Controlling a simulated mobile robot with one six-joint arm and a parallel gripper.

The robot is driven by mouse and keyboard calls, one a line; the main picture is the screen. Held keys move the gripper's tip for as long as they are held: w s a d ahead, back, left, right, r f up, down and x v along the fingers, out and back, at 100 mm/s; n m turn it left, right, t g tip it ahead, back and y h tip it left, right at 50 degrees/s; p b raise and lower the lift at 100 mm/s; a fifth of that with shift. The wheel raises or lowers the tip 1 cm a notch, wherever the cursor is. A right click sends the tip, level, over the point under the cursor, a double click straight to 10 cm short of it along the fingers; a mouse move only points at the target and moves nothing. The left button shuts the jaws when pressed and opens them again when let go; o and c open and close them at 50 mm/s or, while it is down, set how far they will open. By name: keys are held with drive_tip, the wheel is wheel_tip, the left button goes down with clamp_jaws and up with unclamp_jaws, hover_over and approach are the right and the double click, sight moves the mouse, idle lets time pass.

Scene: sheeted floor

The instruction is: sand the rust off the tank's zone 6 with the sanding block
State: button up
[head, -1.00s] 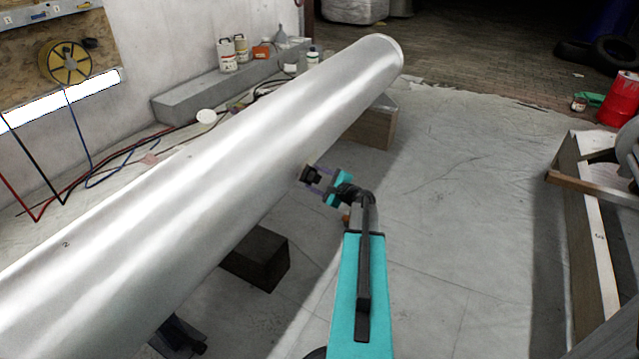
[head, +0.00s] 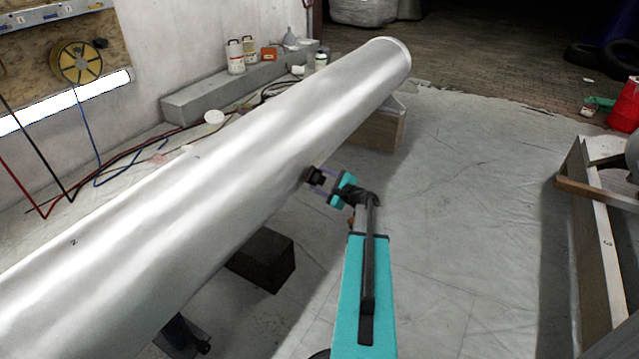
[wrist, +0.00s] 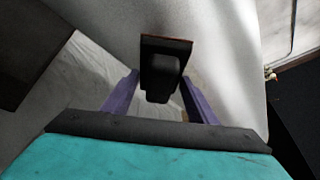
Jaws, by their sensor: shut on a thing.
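The tank (head: 200,215) is a long silvery cylinder lying across the head view from lower left to upper centre. A small "2" is marked on its left part. My gripper (head: 322,180) is at the tank's right-hand side, shut on the black sanding block (head: 315,176). In the wrist view the block (wrist: 165,75) sits between the two purple fingers, its brown sanding face edge-on against or very close to the tank wall (wrist: 220,35). I cannot tell whether it touches. No zone 6 mark and no clear rust patch show; the block hides the surface behind it.
Dark and wooden support blocks (head: 262,262) (head: 378,130) stand under the tank. A wooden frame (head: 590,230) stands at the right, with a red drum (head: 625,105) behind it. The sheeted floor (head: 470,190) right of my arm is clear.

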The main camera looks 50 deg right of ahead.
sight(320, 172)
drive_tip(key=shift+w+a+r, duration=0.1)
drive_tip(key=shift+w+a, duration=0.05)
drive_tip(key=shift+w, duration=0.35)
drive_tip(key=shift+w+a+r, duration=0.1)
drive_tip(key=shift+w, duration=0.4)
idle(0.7)
drive_tip(key=shift+w+d, duration=0.2)
drive_tip(key=shift+d, duration=0.8)
drive_tip(key=shift+w+d, duration=0.2)
drive_tip(key=shift+d, duration=0.8)
drive_tip(key=shift+w, duration=0.15)
drive_tip(key=shift+a, duration=0.2)
drive_tip(key=shift+s+a+b, duration=0.25)
drive_tip(key=shift+s+a, duration=0.05)
drive_tip(key=shift+a, duration=0.6)
drive_tip(key=shift+s+a+b, duration=0.25)
drive_tip(key=shift+s+a, duration=0.05)
drive_tip(key=shift+a, duration=0.6)
drive_tip(key=shift+s, duration=0.15)
